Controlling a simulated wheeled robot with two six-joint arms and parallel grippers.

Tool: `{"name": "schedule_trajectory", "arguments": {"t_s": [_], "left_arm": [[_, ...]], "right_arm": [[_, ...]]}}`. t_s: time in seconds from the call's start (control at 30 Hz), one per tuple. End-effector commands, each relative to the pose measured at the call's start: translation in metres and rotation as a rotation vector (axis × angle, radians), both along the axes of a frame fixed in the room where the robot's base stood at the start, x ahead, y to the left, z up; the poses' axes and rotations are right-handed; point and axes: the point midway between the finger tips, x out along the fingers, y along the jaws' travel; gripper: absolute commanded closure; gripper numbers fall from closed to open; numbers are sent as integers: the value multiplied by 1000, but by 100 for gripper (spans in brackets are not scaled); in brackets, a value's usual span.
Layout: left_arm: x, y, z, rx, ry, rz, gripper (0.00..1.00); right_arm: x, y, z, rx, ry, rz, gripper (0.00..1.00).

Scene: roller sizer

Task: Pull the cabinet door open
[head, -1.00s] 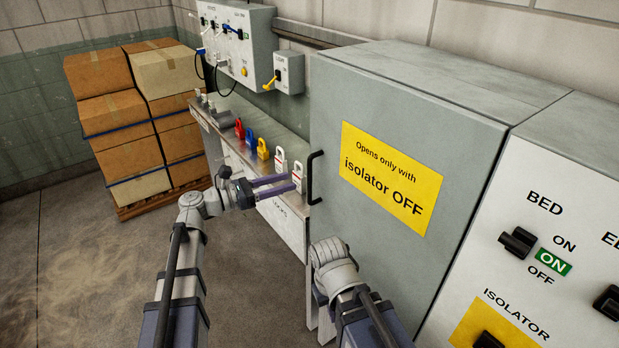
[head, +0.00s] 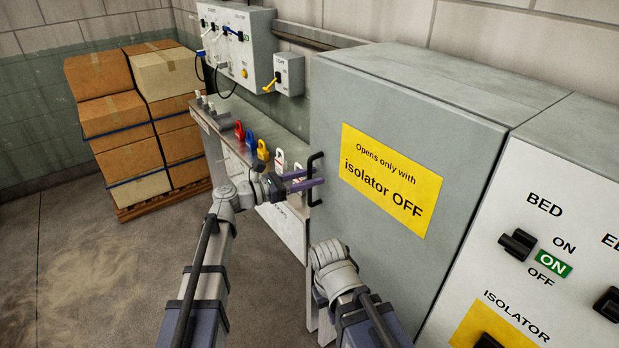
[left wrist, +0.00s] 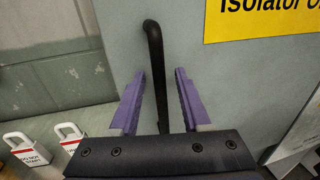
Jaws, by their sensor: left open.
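The cabinet door (head: 405,135) is grey and shut, with a yellow sign (head: 390,180) reading "Opens only with isolator OFF". Its black bar handle (head: 315,168) runs upright along the door's left edge. My left gripper (head: 322,179) is open, its purple fingers at the handle. In the left wrist view the handle (left wrist: 154,60) stands between the two spread fingers (left wrist: 156,85), with a gap on each side. The lower end of the handle passes behind the gripper body. My right arm stands low in front of the door; its gripper's fingers cannot be seen.
A bench (head: 232,150) left of the cabinet holds red, blue, yellow and white padlocks. Right of the cabinet, a panel (head: 560,200) has black BED and ISOLATOR switches, with a green ON label by BED. Stacked boxes (head: 135,115) stand at the back left. The floor at left is clear.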

Motion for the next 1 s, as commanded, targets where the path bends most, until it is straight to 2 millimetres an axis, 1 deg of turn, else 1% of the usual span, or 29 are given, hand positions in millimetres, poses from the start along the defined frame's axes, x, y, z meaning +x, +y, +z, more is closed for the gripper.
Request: {"name": "schedule_trajectory", "arguments": {"t_s": [0.03,0.07,0.47,1.0], "left_arm": [[0,0,0,0,0,0,53],[0,0,0,0,0,0,55],[0,0,0,0,0,0,100],[0,0,0,0,0,0,100]], "right_arm": [[0,0,0,0,0,0,100],[0,0,0,0,0,0,100],[0,0,0,0,0,0,100],[0,0,0,0,0,0,100]]}}
